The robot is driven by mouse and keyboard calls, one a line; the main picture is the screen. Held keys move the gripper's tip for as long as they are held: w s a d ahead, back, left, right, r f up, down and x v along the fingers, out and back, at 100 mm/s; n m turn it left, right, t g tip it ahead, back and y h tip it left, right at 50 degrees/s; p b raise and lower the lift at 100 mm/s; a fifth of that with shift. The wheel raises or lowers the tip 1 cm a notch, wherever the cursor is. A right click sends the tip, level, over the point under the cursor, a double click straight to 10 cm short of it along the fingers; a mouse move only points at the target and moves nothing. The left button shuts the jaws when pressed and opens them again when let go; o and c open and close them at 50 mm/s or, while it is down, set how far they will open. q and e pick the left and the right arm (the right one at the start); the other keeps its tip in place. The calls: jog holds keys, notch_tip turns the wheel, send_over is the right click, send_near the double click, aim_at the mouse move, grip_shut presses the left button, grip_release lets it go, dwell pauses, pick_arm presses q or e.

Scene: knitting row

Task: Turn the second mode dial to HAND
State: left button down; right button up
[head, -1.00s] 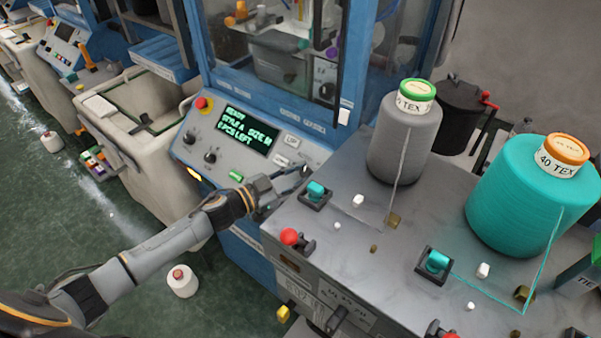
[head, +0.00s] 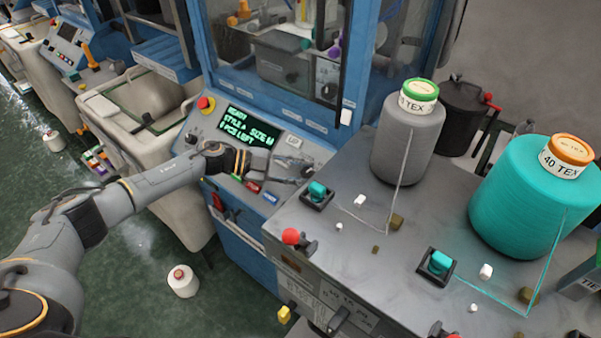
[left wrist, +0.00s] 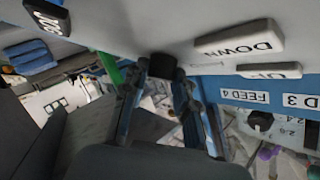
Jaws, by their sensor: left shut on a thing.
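The machine's control panel (head: 205,126) carries a lit green display (head: 248,130). A dark dial (head: 190,138) shows at its left. A second dark dial beside it is hidden behind my arm. My left gripper (head: 302,170) lies low over the right part of the panel. In the left wrist view its fingers close around a dark knob (left wrist: 166,66) on the pale panel face; it looks like a dial, but its pointer and marks cannot be read. Buttons marked DOWN (left wrist: 238,46) and UP (left wrist: 268,70) are to its right. My right gripper is out of view.
A red emergency button (head: 205,104) is at the panel's upper left. Green, red and blue buttons (head: 270,198) line its front edge. A grey table (head: 330,245) close to the gripper holds a grey cone (head: 405,145) and a teal cone (head: 520,205). A white spool (head: 182,281) stands on the floor.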

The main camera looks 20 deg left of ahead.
pick_arm(q)
jog(key=shift+g, duration=0.3)
jog(key=shift+m, duration=0.3)
jog(key=c, duration=1)
grip_release()
jog(key=shift+c, duration=0.2)
jog(key=v, duration=1.2)
jog(key=shift+r, duration=0.15)
